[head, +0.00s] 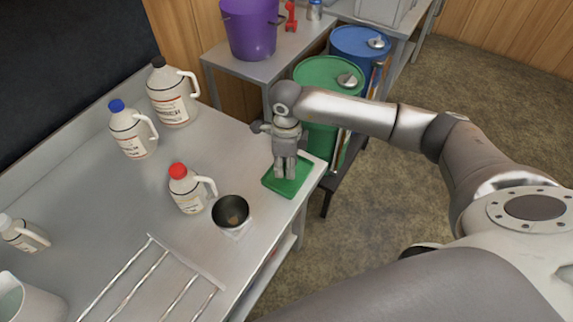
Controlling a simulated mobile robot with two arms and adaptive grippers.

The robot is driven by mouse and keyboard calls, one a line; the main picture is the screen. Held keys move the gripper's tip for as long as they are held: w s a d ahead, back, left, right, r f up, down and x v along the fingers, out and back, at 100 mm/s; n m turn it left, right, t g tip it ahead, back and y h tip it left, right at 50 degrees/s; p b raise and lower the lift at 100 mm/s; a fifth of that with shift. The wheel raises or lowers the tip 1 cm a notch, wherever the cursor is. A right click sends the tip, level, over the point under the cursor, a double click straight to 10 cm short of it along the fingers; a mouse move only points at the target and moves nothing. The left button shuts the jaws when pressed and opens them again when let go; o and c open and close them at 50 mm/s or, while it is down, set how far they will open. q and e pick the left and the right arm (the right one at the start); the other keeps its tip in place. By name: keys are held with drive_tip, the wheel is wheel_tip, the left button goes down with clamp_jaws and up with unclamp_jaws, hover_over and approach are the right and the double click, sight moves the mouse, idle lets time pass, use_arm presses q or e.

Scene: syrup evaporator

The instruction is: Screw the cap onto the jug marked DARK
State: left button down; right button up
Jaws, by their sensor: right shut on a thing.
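My left gripper is not in view.
A white container (28,301) is at lower left. Green (326,82) and blue (358,45) drums and a purple bucket (250,28) stand behind.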

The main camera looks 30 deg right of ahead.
drive_tip(key=s+a+r+p, duration=0.8)
drive_tip(key=s+a+r, duration=0.1)
drive_tip(key=s+r, duration=0.1)
drive_tip(key=shift+s+r+p, duration=0.3)
drive_tip(key=shift+r, duration=0.2)
drive_tip(key=shift+a, duration=0.1)
drive_tip(key=d+r+n, duration=0.2)
drive_tip(key=r+n, duration=0.4)
drive_tip(key=n, duration=0.6)
drive_tip(key=s+d+r+n, duration=0.1)
drive_tip(key=d+r+n, duration=0.1)
drive_tip(key=r+n, duration=0.5)
drive_tip(key=n, duration=0.6)
drive_tip(key=shift+s+d, duration=0.15)
drive_tip(key=shift+d, duration=0.15)
